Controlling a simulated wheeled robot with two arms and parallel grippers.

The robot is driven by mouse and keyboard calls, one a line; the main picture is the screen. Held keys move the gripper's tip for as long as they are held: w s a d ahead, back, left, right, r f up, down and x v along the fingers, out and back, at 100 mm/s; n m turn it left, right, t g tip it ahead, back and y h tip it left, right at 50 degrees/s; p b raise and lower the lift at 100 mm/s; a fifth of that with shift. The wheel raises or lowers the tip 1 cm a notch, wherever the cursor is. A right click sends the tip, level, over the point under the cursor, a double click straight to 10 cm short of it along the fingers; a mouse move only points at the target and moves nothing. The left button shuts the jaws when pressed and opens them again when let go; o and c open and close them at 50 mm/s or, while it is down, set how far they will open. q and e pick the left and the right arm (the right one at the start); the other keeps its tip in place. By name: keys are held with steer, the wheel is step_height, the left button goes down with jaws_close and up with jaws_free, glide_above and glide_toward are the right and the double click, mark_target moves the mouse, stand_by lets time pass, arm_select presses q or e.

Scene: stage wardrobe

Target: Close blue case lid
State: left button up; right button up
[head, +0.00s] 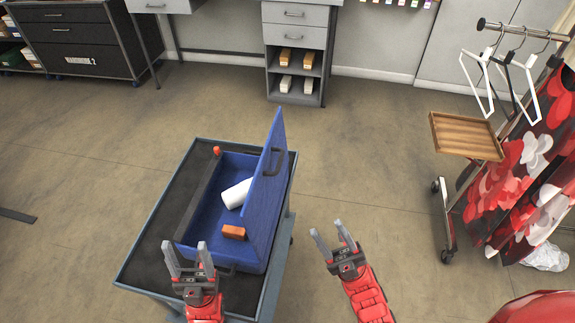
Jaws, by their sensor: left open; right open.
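The blue case (211,222) sits on a dark-topped cart (150,244). Inside the case are a white roll-like item (237,193) and an orange block (233,232). A small red-orange item (217,151) shows at the far left corner. My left gripper (189,257) is open and empty in front of the case's near left corner. My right gripper (329,239) is open and empty, to the right of the lid and apart from it.
A wooden tray stand (467,134) on wheels stands at the right, beside a rail with hangers (500,75) and red floral clothing (525,170). Grey drawers (297,45) and a black cabinet (80,45) line the back. The floor between cart and stand is clear.

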steer(key=w+f+n+g+h, duration=0.1)
steer(key=w+g, duration=0.1)
steer(key=w+n+g+h+p, duration=0.1)
steer(key=w+n+g+h, duration=0.1)
steer(key=w+a+f+n+g+h+p, duration=0.1)
steer(key=w+n+g, duration=0.1)
steer(key=shift+w+f+g, duration=0.3)
steer(key=c, duration=0.5)
steer(key=w+h, duration=0.1)
steer(key=w+d+h, duration=0.1)
steer(key=w+d, duration=0.1)
steer(key=shift+w+d+f+n+h+p, duration=0.2)
steer(key=shift+f+n+h+p, duration=0.1)
steer(key=shift+f+h+p, duration=0.1)
jaws_close()
steer(key=t+h+p, duration=0.1)
steer(key=h, duration=0.3)
glide_toward(281, 161)
steer(key=p+x, duration=0.5)
steer(key=p, duration=0.1)
steer(key=shift+a+f, duration=0.1)
steer(key=shift+a, duration=0.2)
steer(key=shift+w+a+f, duration=0.1)
steer(key=shift+w+a, duration=0.1)
steer(key=shift+a, duration=0.3)
steer(key=shift+a, duration=0.15)
